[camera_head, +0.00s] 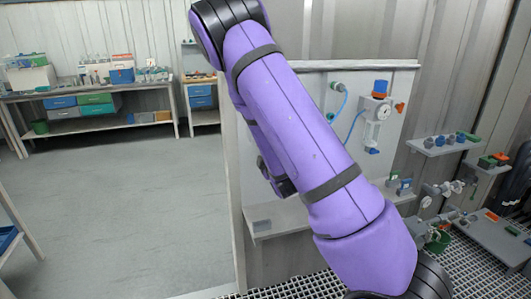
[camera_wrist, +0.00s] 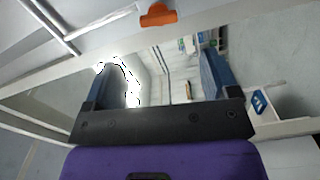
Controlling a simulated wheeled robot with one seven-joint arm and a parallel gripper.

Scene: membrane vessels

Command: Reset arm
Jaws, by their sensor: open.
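My gripper (camera_wrist: 160,72) shows in the wrist view, with its two dark fingers standing wide apart. It is open, and nothing shows held between the fingers. In the head view my purple arm crosses the middle from the top left to the bottom right. My gripper cannot be clearly made out there. The arm hides part of the white panel (camera_head: 312,95) behind it.
Small shelves (camera_head: 443,146) with fittings stand at the right. A workbench (camera_head: 90,97) with coloured bins is at the back left. The grey floor (camera_head: 120,205) at left is clear.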

